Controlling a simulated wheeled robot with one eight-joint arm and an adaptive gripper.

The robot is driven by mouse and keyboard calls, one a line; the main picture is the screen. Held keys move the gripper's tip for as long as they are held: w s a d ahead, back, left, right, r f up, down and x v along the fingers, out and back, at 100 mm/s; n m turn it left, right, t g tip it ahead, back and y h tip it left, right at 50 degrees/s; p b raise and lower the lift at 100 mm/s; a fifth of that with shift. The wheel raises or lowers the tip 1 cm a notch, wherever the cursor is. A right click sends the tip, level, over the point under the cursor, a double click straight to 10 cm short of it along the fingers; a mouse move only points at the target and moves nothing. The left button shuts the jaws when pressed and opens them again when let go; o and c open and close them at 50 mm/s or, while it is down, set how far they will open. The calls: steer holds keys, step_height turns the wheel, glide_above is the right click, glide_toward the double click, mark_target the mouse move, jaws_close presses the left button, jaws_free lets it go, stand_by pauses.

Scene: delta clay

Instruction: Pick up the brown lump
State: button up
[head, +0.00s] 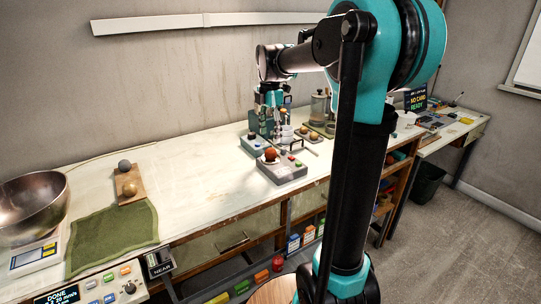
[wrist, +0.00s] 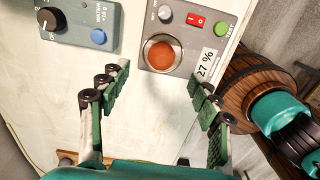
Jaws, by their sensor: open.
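A reddish-brown lump (wrist: 161,54) sits on the round pan of a grey device (wrist: 212,40) marked 27 %. In the head view the lump (head: 271,154) shows on top of the same device (head: 284,176). My gripper (wrist: 158,84) is open and empty, its green-padded fingers spread wide. In the wrist view the lump lies ahead of the fingertips, in line with the gap between them and apart from both. In the head view my arm reaches over the bench behind the lump, and the fingers are hard to make out.
A control box with a blue button (wrist: 80,22) stands left of the device. More small apparatus crowds the bench behind. Farther left are a wooden board (head: 135,172) with small balls, a green cloth (head: 112,236) and a metal bowl (head: 32,204). Bench between is clear.

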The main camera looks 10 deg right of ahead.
mark_target(270, 149)
steer(key=shift+d+f, duration=0.1)
steer(key=shift+f, duration=3.35)
steer(key=c, duration=1.4)
steer(key=shift+r, duration=0.1)
